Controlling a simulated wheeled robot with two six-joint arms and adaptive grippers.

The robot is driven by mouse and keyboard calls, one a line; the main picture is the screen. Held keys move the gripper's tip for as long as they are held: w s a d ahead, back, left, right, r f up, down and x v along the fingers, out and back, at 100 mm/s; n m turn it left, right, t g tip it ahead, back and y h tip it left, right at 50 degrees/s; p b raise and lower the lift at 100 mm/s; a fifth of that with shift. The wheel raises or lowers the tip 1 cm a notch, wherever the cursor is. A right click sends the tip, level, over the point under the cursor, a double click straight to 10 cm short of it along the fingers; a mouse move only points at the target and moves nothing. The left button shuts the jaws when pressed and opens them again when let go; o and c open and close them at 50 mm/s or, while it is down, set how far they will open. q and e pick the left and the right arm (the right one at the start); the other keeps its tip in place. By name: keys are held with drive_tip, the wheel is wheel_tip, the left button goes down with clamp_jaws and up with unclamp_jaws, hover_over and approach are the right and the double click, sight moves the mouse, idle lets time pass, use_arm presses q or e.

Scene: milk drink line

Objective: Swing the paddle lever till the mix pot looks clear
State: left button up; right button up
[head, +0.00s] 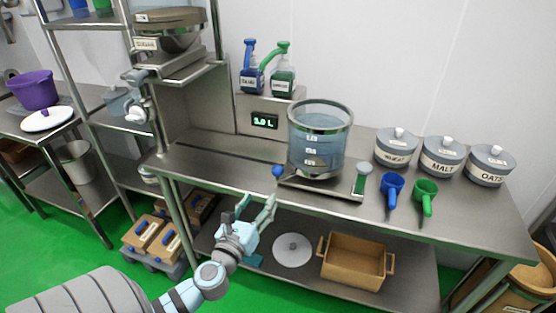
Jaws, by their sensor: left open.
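The mix pot (318,143) is a clear, steel-rimmed vessel on a low stand on the steel bench. Its contents look bluish-grey; whether they are clear or cloudy is hard to tell. A blue ball knob (278,171), which looks like the paddle lever's end, sits at the stand's front left. My left gripper (258,203) is open and empty at the bench's front edge, just below and left of the blue knob. My right gripper is not in view.
A blue scoop (391,187) and a green scoop (425,196) lie right of the pot, before several labelled jars. Two pump bottles stand behind on a ledge above a green-lit display (265,121). The bench left of the pot is clear. A brown crate (353,264) sits on the lower shelf.

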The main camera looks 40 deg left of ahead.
sight(275, 175)
use_arm(q)
drive_tip(key=x, duration=1.4)
drive_tip(key=shift+w+f+b, duration=0.1)
drive_tip(key=shift+f+b, duration=0.05)
drive_tip(key=shift+b, duration=0.15)
clamp_jaws()
